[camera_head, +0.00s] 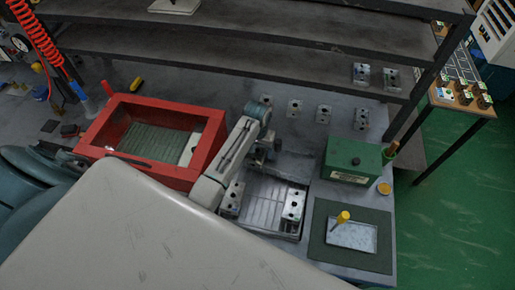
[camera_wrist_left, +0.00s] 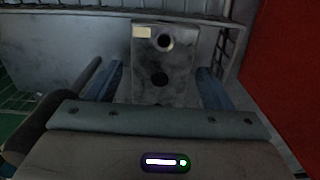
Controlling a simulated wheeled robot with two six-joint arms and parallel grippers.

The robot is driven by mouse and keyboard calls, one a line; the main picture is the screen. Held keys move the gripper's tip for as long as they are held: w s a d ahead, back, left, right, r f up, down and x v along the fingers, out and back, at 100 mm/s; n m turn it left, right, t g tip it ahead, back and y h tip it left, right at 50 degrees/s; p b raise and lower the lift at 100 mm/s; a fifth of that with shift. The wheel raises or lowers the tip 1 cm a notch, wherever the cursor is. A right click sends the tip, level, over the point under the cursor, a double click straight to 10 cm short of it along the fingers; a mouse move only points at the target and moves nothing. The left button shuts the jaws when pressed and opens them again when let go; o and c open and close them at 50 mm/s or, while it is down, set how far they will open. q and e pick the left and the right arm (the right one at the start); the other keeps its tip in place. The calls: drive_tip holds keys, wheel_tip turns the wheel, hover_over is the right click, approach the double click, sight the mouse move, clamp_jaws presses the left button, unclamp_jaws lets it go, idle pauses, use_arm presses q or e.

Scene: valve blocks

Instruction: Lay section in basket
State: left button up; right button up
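The red basket (camera_head: 205,158) stands on the bench at the left, with a ribbed green floor and a pale piece inside at its right end. A red wall (camera_wrist_left: 285,70) shows at the right of the left wrist view. My left gripper (camera_head: 264,158) is right of the basket, over the back of a grey metal tray (camera_head: 262,209). Two more sections (camera_head: 232,198) (camera_head: 292,205) stand at the tray. My right gripper is out of view.
Several sections (camera_head: 323,113) stand along the back of the bench, under a dark shelf (camera_head: 250,45). A green box (camera_head: 352,161) and a dark mat (camera_head: 322,248) with a plate and a yellow-handled tool are at the right. My pale arm link covers the front.

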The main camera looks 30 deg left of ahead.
sight(258, 150)
use_arm(q)
drive_tip(key=shift+r, duration=0.3)
wheel_tip(258, 150, up, 6)
drive_tip(key=b, duration=0.3)
drive_tip(key=shift+r, duration=0.25)
drive_tip(key=shift+r+p, duration=1.35)
drive_tip(key=shift+r, duration=1.3)
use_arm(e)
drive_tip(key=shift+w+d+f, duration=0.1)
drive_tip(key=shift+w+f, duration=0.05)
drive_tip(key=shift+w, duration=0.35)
use_arm(q)
drive_tip(key=shift+f, duration=0.1)
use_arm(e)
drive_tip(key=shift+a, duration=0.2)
